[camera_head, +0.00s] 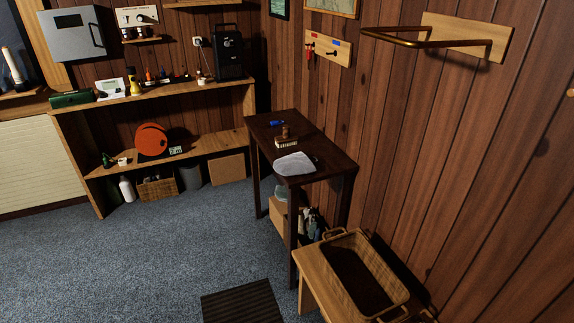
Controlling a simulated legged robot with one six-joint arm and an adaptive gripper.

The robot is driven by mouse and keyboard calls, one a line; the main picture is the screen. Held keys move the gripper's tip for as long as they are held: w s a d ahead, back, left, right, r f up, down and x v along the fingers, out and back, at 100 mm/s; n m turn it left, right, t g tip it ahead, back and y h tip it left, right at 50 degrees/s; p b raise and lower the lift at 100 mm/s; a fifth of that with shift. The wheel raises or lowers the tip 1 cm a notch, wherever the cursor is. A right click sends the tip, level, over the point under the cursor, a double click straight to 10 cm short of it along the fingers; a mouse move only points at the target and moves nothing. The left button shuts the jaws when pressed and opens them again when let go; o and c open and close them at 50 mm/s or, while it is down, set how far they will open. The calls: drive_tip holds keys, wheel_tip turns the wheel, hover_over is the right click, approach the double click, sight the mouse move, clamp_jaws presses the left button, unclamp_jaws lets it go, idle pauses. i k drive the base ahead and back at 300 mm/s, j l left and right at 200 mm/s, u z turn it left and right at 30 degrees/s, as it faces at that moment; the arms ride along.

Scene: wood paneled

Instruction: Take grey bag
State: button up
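A light grey, flat, soft-looking item (295,164), which looks like the grey bag, lies on the near part of a dark wooden table (327,155). The table stands against the paneled wall. A small brown object (286,132) with a pale bristled lower part sits just behind the bag. A small blue item (276,122) lies farther back on the same tabletop. My gripper is not in view, and nothing touches the bag from above.
A wicker basket (362,272) stands on a light wooden bench in front of the table. A wooden shelf unit (217,143) with several items is at the back left. A brass rail (425,42) sticks out from the wall. Blue carpet (150,250) at left is clear, apart from a dark mat (243,303).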

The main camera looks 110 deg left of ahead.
sight(297, 163)
drive_tip(key=u, duration=3.6)
drive_tip(key=i+j+z, duration=0.15)
drive_tip(key=i+j, duration=0.2)
drive_tip(key=i+j+z, duration=0.1)
drive_tip(key=i+j, duration=0.2)
drive_tip(key=i+j+z, duration=0.15)
drive_tip(key=j, duration=0.4)
drive_tip(key=i+j+z, duration=0.15)
drive_tip(key=i+j, duration=0.25)
drive_tip(key=i+j+z, duration=0.1)
drive_tip(key=j, duration=0.45)
drive_tip(key=i+j+z, duration=0.15)
drive_tip(key=i+j, duration=0.2)
drive_tip(key=j, duration=0.15)
drive_tip(key=i+j+z, duration=0.15)
drive_tip(key=j, duration=0.4)
drive_tip(key=i+j+z, duration=0.15)
drive_tip(key=j, duration=0.4)
drive_tip(key=i, duration=0.05)
